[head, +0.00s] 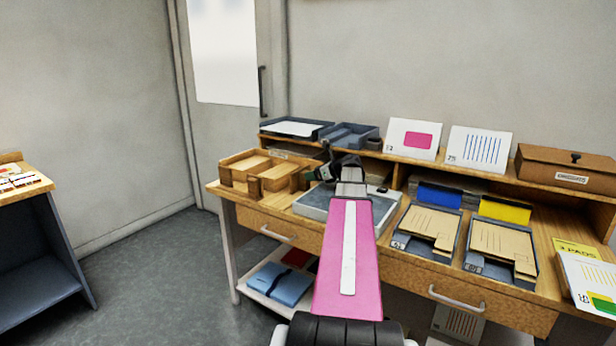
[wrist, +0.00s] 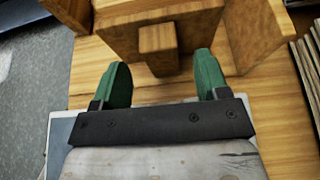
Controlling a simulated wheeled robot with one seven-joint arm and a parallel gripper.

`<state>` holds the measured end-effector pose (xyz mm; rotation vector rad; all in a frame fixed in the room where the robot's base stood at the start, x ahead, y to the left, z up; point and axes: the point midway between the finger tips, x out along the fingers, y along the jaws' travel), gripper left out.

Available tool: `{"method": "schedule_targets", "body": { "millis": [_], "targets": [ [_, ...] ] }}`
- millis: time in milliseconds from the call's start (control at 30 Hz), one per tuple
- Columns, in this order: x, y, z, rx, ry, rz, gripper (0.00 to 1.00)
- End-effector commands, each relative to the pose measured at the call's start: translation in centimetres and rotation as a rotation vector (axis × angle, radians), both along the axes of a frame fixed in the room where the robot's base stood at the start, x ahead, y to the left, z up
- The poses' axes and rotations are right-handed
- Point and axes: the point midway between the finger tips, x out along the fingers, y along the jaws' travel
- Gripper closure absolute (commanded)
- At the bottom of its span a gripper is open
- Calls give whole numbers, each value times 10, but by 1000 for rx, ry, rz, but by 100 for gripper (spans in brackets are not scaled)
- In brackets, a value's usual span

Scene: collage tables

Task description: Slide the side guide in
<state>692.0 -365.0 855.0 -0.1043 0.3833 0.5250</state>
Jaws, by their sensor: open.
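The wooden side guide, seen as an upright panel (wrist: 190,25) in the wrist view, has a small square knob (wrist: 157,42) on its near face. In the head view, the guide appears to be the upright wooden piece (head: 299,180) at the right end of the wooden tray (head: 238,182). My gripper (wrist: 163,72) is open and empty. Its two green fingers stand on either side of the knob, with gaps between. Whether the fingertips reach past the knob's face is unclear. In the head view, my gripper (head: 325,172) is partly hidden by my own arm.
A grey slab (head: 313,205) lies under my gripper. Two card holders (head: 428,226) (head: 502,246) stand to the right. Dark trays (head: 296,129) and cards (head: 411,139) sit on the raised shelf. In the wrist view, a wooden wall (wrist: 257,38) stands right of the knob.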

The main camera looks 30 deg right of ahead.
Motion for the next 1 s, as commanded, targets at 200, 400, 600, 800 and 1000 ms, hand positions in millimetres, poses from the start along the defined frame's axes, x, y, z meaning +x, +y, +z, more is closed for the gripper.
{"method": "schedule_targets", "body": {
  "millis": [200, 400, 600, 800, 1000],
  "targets": [
    [23, 13, -11, 0, 0, 1, 32],
    [30, 17, -14, 0, 0, 0, 32],
    [29, 18, -14, 0, 0, -1, 32],
    [29, 17, -14, 0, 0, 0, 84],
    [33, 19, -14, 0, 0, 1, 100]
  ]
}}
